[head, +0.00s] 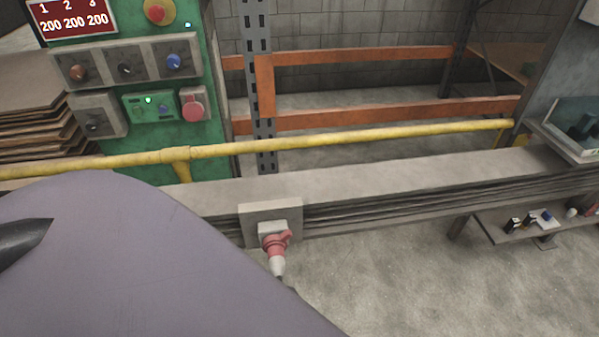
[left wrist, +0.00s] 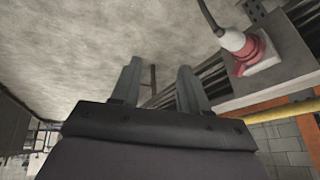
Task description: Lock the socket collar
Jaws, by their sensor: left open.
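The socket (head: 268,228) sits on a pale plate fixed to the front of a long grey beam. A red collar (head: 276,241) with a white plug body (head: 278,266) hangs from it, pointing down. In the left wrist view the red collar (left wrist: 250,58) and white plug (left wrist: 233,41) are at the upper right. My left gripper (left wrist: 158,82) is open and empty, its two fingers apart and clear of the collar. My right gripper is not seen.
A yellow rail (head: 250,147) runs behind the grey beam (head: 400,184). A green control cabinet (head: 205,140) with knobs and buttons stands at the left. A low shelf (head: 500,228) with small items is at the right. The floor before the beam is clear.

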